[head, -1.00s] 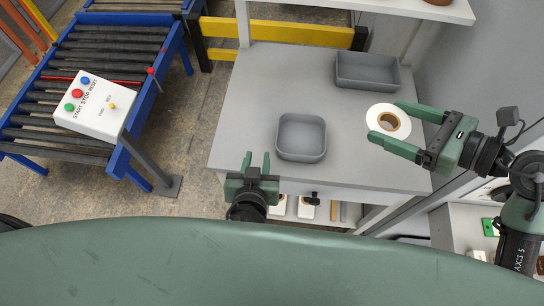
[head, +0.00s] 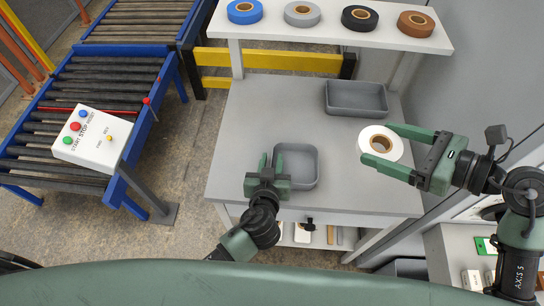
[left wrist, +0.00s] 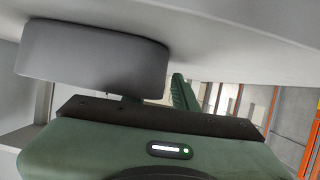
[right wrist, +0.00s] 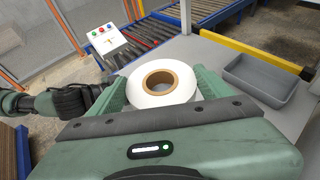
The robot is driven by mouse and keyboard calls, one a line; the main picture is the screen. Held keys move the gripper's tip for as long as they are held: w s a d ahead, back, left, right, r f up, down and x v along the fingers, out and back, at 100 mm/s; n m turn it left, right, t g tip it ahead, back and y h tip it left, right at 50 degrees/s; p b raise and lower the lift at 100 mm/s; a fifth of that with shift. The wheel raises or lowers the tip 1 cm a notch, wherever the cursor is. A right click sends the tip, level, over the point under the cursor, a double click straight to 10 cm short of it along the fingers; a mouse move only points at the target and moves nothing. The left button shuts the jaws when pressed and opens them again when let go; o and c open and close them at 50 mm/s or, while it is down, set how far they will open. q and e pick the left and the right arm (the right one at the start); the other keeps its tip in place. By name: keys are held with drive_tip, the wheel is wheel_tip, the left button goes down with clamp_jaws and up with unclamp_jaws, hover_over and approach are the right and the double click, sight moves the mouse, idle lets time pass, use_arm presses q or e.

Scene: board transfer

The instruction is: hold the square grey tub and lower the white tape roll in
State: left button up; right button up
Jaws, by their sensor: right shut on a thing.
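The square grey tub (head: 309,182) stands on the grey table (head: 245,115), open side up. My left gripper (head: 270,160) is at its left side in the head view, fingers apart, with one finger overlapping the tub's left wall. In the left wrist view the tub (left wrist: 95,55) is close, and one finger (left wrist: 182,92) shows to its right; the other is mostly hidden, so I cannot tell whether they touch the wall. My right gripper (head: 388,150) is shut on the white tape roll (head: 368,137), held right of the tub; the roll also fills the right wrist view's middle (right wrist: 150,97).
A rectangular grey tub (head: 355,111) stands empty at the table's back right. Blue, grey, black and brown rolls (head: 417,24) lie on the white shelf (head: 300,48) behind. A roller conveyor (head: 85,105) and a button box (head: 92,138) are at the left.

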use_arm(q)
drive_tip(key=shift+w+f, duration=0.15)
drive_tip(key=shift+w, duration=0.25)
clamp_jaws()
idle(1.4)
